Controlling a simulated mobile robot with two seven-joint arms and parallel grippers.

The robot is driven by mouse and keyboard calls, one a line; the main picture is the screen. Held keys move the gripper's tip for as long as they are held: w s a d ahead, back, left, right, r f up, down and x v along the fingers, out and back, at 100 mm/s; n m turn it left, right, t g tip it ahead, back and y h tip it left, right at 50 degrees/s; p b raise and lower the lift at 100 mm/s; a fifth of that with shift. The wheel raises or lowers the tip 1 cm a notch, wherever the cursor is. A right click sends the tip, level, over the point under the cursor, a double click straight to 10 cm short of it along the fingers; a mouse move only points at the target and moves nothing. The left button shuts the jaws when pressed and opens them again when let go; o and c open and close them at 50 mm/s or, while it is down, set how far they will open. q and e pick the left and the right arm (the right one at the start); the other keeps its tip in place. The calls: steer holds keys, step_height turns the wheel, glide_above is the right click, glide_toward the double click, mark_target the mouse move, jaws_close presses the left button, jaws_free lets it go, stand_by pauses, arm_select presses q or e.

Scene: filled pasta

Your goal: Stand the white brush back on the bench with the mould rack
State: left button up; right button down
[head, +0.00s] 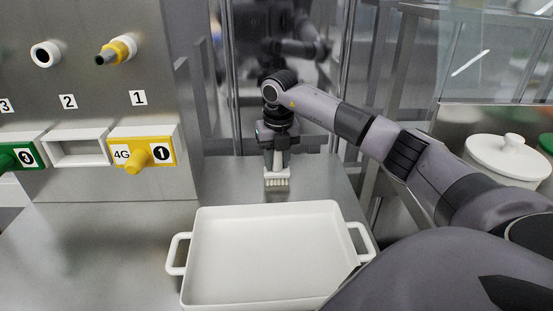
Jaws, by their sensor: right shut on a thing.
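My right gripper (277,162) is shut on the white brush (277,179), behind the tray. The brush is upright with its bristles down, on or just above the steel bench (225,179); I cannot tell whether it touches. The gripper hides its upper part. What looks like the mould rack (90,90), a steel panel numbered 1, 2 and 3, stands at the left of the same bench. It has a yellow piece (142,152) under 1, an empty white frame (78,148) under 2 and a green piece (18,156) under 3. My left gripper is out of view.
A white tray (270,297) with side handles, empty where visible, takes up the front of the bench. My right arm crosses from the right. A white lidded pot (507,157) stands at the right. Bare bench shows left of the tray and around the brush.

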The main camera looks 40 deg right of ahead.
steer(key=c, duration=0.8)
jaws_free()
steer(key=r, duration=0.8)
steer(key=s+r, duration=0.1)
steer(key=r, duration=0.3)
steer(key=shift+s+a+r+p, duration=0.1)
steer(key=shift+a+p, duration=0.25)
steer(key=shift+s+a, duration=0.1)
